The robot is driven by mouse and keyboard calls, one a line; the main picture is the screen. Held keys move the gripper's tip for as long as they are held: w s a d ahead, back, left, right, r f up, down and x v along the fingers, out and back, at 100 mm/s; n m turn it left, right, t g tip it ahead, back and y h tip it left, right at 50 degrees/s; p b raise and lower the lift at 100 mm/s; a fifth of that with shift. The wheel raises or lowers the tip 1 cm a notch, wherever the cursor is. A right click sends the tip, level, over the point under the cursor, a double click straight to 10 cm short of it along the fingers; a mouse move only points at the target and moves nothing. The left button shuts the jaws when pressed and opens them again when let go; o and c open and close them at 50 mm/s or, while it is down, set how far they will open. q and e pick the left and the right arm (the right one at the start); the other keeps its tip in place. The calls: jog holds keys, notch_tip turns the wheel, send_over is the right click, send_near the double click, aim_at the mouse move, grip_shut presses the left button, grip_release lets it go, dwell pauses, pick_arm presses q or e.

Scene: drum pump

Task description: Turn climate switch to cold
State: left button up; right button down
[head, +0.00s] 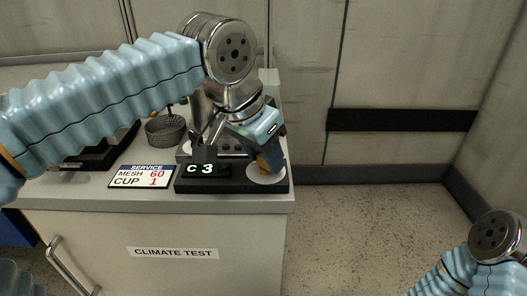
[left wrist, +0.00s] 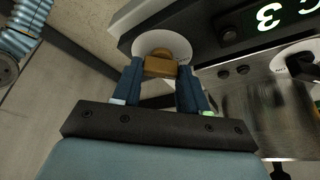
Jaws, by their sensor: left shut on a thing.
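The climate switch is a tan knob (left wrist: 160,67) on a white round dial plate (left wrist: 150,40), at the right end of a black control box (head: 230,188). In the head view the dial plate (head: 266,179) is partly hidden by my left gripper (head: 268,162). In the left wrist view my left gripper (left wrist: 160,75) has its two blue fingers closed on either side of the knob. The box's lit display (head: 199,169) reads "C 3". The dial's markings cannot be read. My right gripper is out of view.
A service card (head: 141,177) and a mesh cup (head: 166,130) stand to the left on the counter (head: 250,206). The floor (head: 365,235) to the right is clear.

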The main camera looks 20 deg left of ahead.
pick_arm(q)
jog(key=o, duration=1.1)
jog(key=shift+c, duration=0.2)
jog(key=v, duration=1.3)
jog(key=shift+r, duration=0.4)
jog(key=shift+s, duration=0.1)
